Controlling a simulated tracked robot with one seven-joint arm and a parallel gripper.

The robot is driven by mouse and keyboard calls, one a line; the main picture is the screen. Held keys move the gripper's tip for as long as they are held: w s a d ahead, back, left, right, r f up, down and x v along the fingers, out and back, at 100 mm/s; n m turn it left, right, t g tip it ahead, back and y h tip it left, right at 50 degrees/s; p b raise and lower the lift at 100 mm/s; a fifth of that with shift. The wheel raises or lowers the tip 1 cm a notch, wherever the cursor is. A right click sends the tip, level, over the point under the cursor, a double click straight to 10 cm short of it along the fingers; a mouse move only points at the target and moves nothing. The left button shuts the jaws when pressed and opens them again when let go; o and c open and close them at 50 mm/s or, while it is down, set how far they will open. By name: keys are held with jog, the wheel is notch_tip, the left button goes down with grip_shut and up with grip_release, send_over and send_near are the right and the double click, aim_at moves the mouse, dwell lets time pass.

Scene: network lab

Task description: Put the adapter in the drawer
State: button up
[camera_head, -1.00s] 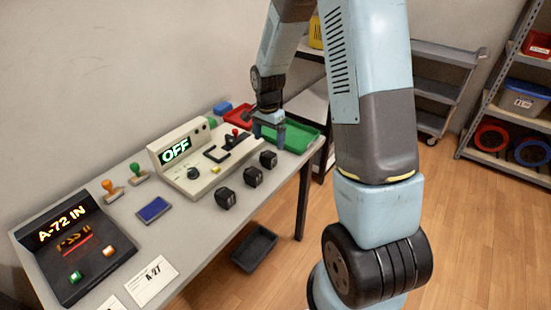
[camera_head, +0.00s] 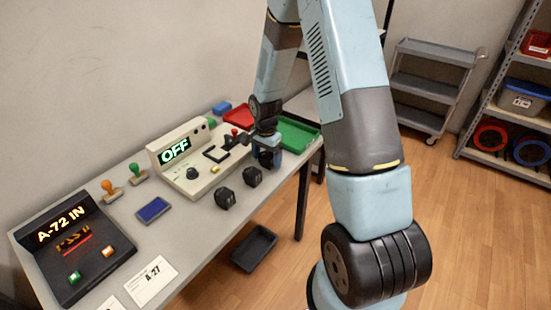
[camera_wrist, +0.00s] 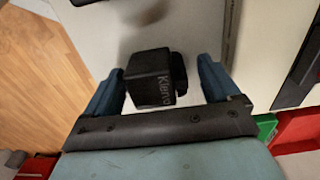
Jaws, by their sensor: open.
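A black block-shaped adapter (camera_wrist: 150,78) with "Kleno" lettering stands on the grey table in the wrist view. It lies between the two blue fingers of my gripper (camera_wrist: 162,70), which are open with a gap on either side. In the head view my gripper (camera_head: 268,158) is low over the table's right part and mostly hides this adapter. Two similar black adapters, one nearer (camera_head: 225,198) and one in the middle (camera_head: 252,176), stand in a row to its left.
A console reading OFF (camera_head: 185,160) stands behind the adapters, with a red-knobbed lever near my gripper. A green tray (camera_head: 300,136) and red tray (camera_head: 238,115) are at the table's far end.

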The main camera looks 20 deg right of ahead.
jog(key=shift+c, duration=0.3)
jog(key=c, duration=1.2)
